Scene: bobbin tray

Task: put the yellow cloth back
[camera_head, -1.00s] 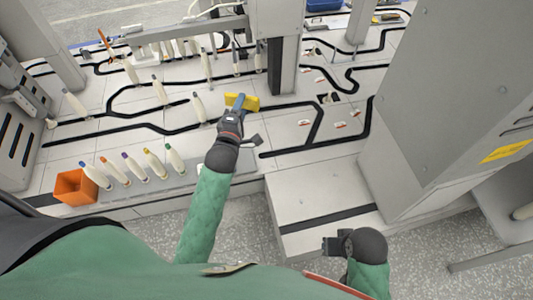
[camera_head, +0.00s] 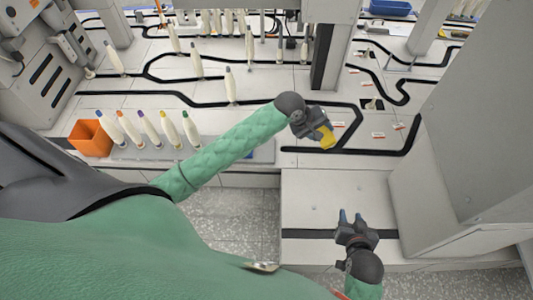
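I cannot tell whether the cloth touches the surface below. My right gripper (camera_head: 350,215) is lower right, over the pale block with a black stripe.
An orange bin (camera_head: 90,138) and a row of bobbins with coloured tips (camera_head: 148,130) stand at the left front. Single bobbins (camera_head: 231,86) stand along black tracks. A grey post (camera_head: 327,55) rises at the back. A large grey cabinet (camera_head: 480,130) blocks the right.

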